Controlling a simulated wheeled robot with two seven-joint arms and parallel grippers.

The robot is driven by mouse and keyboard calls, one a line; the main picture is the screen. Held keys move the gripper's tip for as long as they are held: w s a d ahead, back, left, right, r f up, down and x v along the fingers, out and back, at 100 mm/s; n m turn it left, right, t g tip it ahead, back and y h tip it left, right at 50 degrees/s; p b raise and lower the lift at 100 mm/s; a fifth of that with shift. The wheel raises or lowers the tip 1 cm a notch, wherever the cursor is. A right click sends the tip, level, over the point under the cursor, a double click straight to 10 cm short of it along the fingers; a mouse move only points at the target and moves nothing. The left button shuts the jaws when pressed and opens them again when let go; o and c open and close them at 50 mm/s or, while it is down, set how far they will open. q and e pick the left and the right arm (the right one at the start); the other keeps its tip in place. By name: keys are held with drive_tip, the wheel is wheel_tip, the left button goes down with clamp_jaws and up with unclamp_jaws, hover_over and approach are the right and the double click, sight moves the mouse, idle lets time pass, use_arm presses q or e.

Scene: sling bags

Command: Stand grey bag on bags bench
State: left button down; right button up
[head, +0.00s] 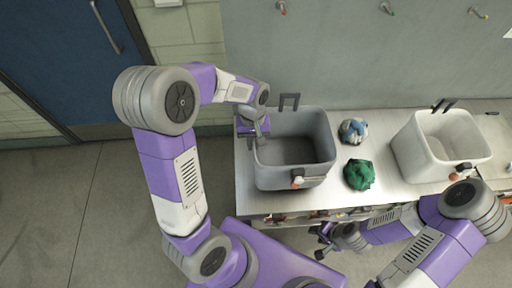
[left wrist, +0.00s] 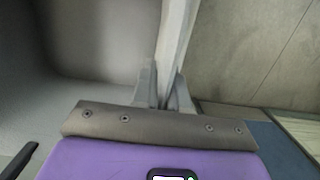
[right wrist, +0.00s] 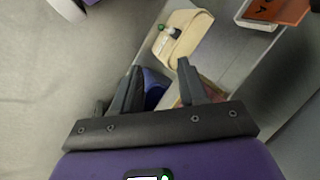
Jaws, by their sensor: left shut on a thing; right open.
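The grey bag (head: 315,178) is an open-topped, box-like container with a dark handle at its back rim and an orange and white part at its front. It is upright over the left part of the metal bench (head: 330,200); I cannot tell whether its base touches. My left gripper (head: 260,130) is at its left rim. In the left wrist view the left gripper (left wrist: 166,98) is shut on the bag's pale wall (left wrist: 178,35). My right gripper (head: 325,238) is low in front of the bench. In the right wrist view the right gripper (right wrist: 158,75) is open and empty.
A blue and white bundle (head: 353,131) and a green bundle (head: 359,174) lie right of the grey bag. A cream bag (head: 440,150) stands further right. Hooks (head: 386,8) line the wall behind. The right wrist view shows an orange tray (right wrist: 270,12) and a cream-coloured item (right wrist: 183,38).

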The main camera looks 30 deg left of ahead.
use_arm(q)
wheel_tip(320, 180, down, 4)
idle(0.4)
drive_tip(key=shift+f, duration=0.1)
drive_tip(key=shift+f+b, duration=0.15)
drive_tip(key=shift+b, duration=0.2)
drive_tip(key=c, duration=1.2)
unclamp_jaws()
drive_tip(key=shift+o, duration=0.2)
drive_tip(key=shift+r, duration=0.2)
